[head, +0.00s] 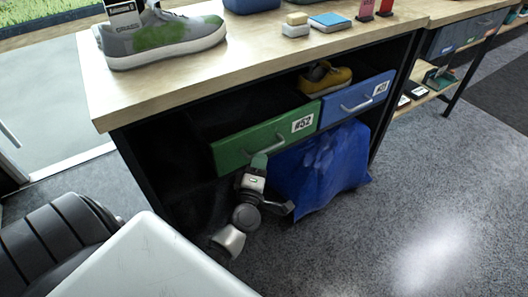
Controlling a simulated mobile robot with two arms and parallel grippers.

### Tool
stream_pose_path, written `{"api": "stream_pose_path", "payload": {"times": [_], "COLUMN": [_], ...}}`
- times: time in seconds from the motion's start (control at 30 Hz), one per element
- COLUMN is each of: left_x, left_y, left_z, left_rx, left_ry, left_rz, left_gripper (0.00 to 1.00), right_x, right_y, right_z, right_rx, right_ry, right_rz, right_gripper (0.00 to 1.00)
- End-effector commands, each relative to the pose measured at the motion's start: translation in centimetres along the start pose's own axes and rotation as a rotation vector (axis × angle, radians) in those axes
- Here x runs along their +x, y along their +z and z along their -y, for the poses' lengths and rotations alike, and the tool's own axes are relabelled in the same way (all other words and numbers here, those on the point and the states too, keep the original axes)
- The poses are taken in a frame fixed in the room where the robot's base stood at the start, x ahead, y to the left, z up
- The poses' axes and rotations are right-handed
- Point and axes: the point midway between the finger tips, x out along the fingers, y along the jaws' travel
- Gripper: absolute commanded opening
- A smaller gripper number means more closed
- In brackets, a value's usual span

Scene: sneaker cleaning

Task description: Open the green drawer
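The green drawer (236,152) sits under the wooden tabletop, left of a blue drawer (353,104). It has a white number label (302,123) and a pale bar handle (273,146). My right gripper is not in view.
A blue bag (322,170) hangs or stands below the drawers, right of my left gripper. A grey sneaker with green stains (160,38), a sponge (295,27) and a blue box (329,22) are on the tabletop (250,55).

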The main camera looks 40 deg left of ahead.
Motion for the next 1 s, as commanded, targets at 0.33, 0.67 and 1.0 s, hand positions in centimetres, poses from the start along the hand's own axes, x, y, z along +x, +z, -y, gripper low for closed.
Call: {"api": "stream_pose_path", "payload": {"times": [0.33, 0.67, 1.0], "left_x": [4.2, 4.4, 4.4], "left_y": [0.0, 0.0, 0.0], "left_z": [0.1, 0.1, 0.1], "left_rx": [0.001, 0.001, 0.001], "left_ry": [-0.001, -0.001, -0.001], "left_rz": [0.001, 0.002, 0.002], "left_gripper": [0.23, 0.2, 0.0], "right_x": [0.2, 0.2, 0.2], "right_y": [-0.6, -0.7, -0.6], "right_z": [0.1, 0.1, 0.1], "right_rx": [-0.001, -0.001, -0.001], "right_ry": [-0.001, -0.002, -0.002], "right_rz": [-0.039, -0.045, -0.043], "right_gripper": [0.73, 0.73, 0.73]}}
